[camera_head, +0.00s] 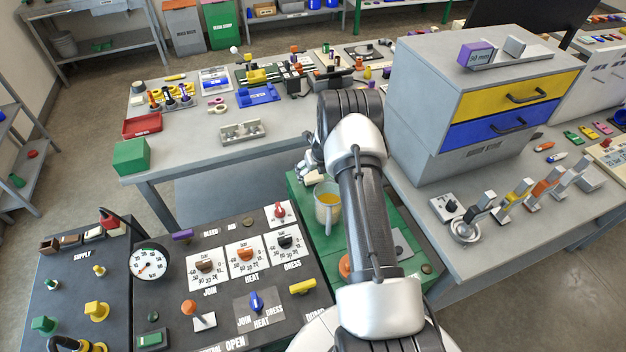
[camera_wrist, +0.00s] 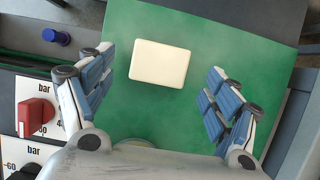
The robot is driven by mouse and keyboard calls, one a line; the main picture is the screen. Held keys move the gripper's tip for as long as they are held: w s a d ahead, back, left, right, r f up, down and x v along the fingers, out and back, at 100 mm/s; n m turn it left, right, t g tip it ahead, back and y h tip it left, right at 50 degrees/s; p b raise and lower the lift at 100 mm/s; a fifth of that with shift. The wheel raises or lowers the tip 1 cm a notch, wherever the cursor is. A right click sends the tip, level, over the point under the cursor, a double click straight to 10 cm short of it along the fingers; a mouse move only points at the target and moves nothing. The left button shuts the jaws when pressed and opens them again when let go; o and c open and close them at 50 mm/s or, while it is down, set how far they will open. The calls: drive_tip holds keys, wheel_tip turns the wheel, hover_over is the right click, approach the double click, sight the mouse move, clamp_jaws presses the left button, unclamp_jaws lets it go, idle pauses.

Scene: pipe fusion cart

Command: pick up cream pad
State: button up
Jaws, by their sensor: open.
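The cream pad (camera_wrist: 160,63) is a small rounded rectangle lying flat on a green surface (camera_wrist: 230,40) in the wrist view. In the head view the cream pad (camera_head: 316,177) shows at the far end of the green cart top (camera_head: 300,205), partly hidden by my arm. My gripper (camera_wrist: 155,100) is open, with one finger on each side of the pad's line and nothing between the fingertips. The pad lies beyond the fingertips, apart from both. In the head view my gripper (camera_head: 309,165) is mostly hidden behind my arm.
A clear jug with yellow liquid (camera_head: 327,205) stands on the green top near the pad. A control panel with a red knob (camera_wrist: 36,115) and a blue knob (camera_wrist: 56,36) borders it on the left. A drawer cabinet (camera_head: 430,110) stands to the right.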

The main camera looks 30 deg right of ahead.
sight(314, 176)
drive_tip(key=x, duration=0.3)
drive_tip(key=shift+r, duration=0.1)
drive_tip(key=shift+c, duration=0.4)
drive_tip(key=c, duration=1.1)
drive_tip(key=shift+c, duration=0.2)
wheel_tip(314, 176, up, 20)
drive_tip(key=p, duration=0.3)
